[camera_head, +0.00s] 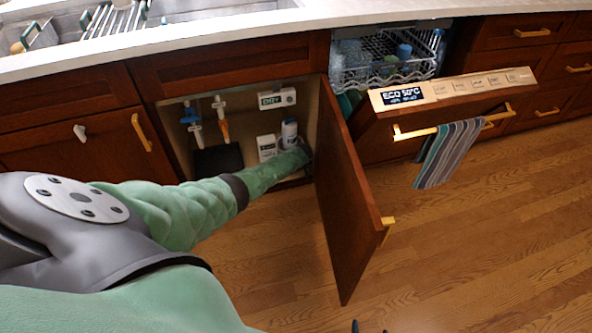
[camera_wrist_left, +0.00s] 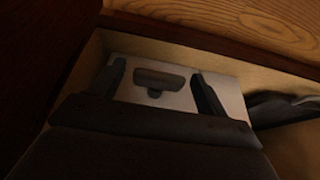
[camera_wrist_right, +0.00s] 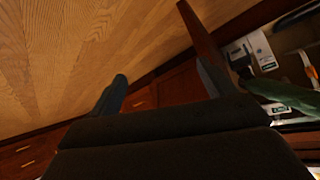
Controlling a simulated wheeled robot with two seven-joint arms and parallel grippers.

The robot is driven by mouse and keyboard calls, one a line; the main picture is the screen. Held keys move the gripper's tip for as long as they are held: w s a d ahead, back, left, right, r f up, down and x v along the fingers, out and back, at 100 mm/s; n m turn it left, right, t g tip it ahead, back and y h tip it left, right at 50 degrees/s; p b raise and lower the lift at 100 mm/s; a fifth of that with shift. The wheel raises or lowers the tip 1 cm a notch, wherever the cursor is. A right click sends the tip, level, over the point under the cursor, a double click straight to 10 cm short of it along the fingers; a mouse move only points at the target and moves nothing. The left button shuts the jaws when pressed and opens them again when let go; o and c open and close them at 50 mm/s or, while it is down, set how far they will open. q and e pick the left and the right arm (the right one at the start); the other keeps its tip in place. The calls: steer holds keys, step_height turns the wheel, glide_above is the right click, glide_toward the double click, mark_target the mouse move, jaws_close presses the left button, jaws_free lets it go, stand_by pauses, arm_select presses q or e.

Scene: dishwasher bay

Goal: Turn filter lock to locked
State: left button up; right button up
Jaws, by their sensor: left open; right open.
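A dark handle (camera_wrist_left: 160,82), likely the filter lock, sits on a pale plate (camera_wrist_left: 232,95) in the left wrist view. It is a wide bar with a short stub below, and lies between my left gripper's fingers. My left gripper (camera_wrist_left: 158,76) is open, with a gap on both sides of the handle. In the head view, my left arm reaches into the open cabinet; its gripper is hard to make out there. My right gripper (camera_wrist_right: 161,76) is open and empty over the floor; only its tips (camera_head: 370,327) show at the head view's bottom edge.
The open cabinet door (camera_head: 345,200) stands right of my left arm. The dishwasher door (camera_head: 450,95) hangs open with a striped towel (camera_head: 450,153).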

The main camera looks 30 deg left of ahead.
arm_select(q)
steer(key=shift+s+d+r+p, duration=0.1)
steer(key=shift+r+p, duration=0.05)
steer(key=shift+r, duration=0.2)
steer(key=shift+s+d+r+p, duration=0.1)
steer(key=shift+r+p, duration=0.05)
steer(key=shift+r, duration=0.2)
steer(key=shift+p+v, duration=1)
steer(key=shift+v, duration=1.55)
arm_select(e)
steer(key=shift+s+d+f+g, duration=0.1)
steer(key=shift+s+f+g, duration=0.25)
steer(key=shift+s, duration=0.4)
steer(key=shift+s+d+f+g, duration=0.1)
steer(key=shift+s+f+g, duration=0.2)
steer(key=shift+s, duration=0.4)
steer(key=shift+s+d+f+g, duration=0.1)
steer(key=shift+s+f+g, duration=0.2)
steer(key=shift+s, duration=0.45)
arm_select(q)
steer(key=shift+s, duration=0.1)
arm_select(e)
steer(key=shift+s, duration=0.1)
